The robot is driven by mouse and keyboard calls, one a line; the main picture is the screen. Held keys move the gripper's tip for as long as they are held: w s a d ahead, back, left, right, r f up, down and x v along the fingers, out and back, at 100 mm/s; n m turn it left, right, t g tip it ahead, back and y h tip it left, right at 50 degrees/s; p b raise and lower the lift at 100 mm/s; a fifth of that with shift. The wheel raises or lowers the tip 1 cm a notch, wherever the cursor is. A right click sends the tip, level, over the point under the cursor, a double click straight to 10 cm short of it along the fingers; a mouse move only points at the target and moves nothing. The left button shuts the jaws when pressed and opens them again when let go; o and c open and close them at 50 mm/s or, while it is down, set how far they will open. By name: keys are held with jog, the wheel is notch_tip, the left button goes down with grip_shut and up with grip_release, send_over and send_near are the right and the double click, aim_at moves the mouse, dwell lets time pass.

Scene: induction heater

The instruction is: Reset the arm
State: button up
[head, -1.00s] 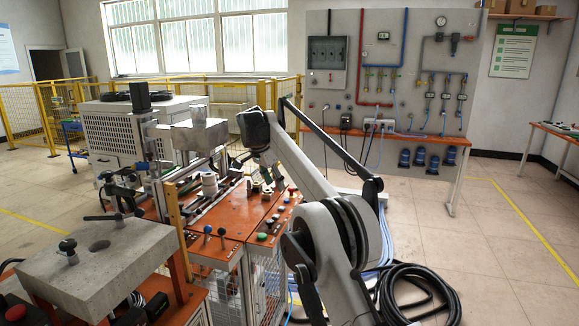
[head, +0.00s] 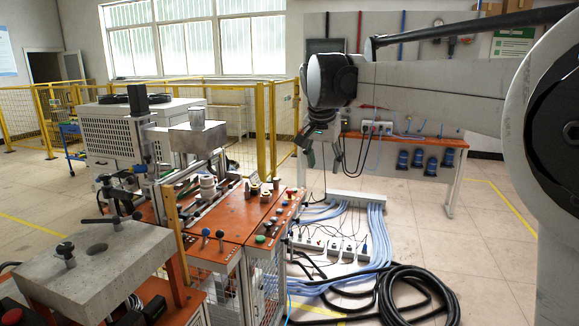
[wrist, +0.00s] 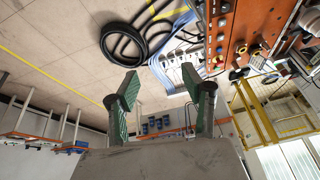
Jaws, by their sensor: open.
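My gripper (head: 322,158) hangs at the end of my arm in the head view, right of the orange-topped machine bench (head: 228,230) and in front of the wall panel bench. Its fingers point downward and are apart, with nothing between them. In the wrist view my gripper (wrist: 166,98) shows two dark fingers with green pads, spread wide and empty. My arm reaches in from the right side of the head view and covers much of the wall panel.
A grey block table (head: 125,255) stands at the front left. Yellow fencing (head: 262,125) runs behind the machine. A coiled black hose (head: 420,290), blue cables (head: 375,235) and power strips (head: 330,247) lie on the floor. The floor at the right is largely clear.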

jog(key=s+d+n, duration=0.1)
jog(key=s+d, duration=0.4)
jog(key=s, duration=0.5)
jog(key=s+d+f+n+t, duration=0.1)
jog(key=s+d+f, duration=0.1)
jog(key=s+f, duration=0.3)
jog(key=s+d+f+n+t, duration=0.1)
jog(key=s+f, duration=0.5)
jog(key=s, duration=0.8)
jog(key=s+d+f+n+y, duration=0.1)
jog(key=s+f, duration=0.4)
jog(key=s, duration=0.5)
jog(key=shift+d+f+n+t, duration=0.25)
jog(key=shift+d+n+t, duration=0.25)
jog(key=shift+d, duration=0.5)
jog(key=shift+r+p, duration=0.4)
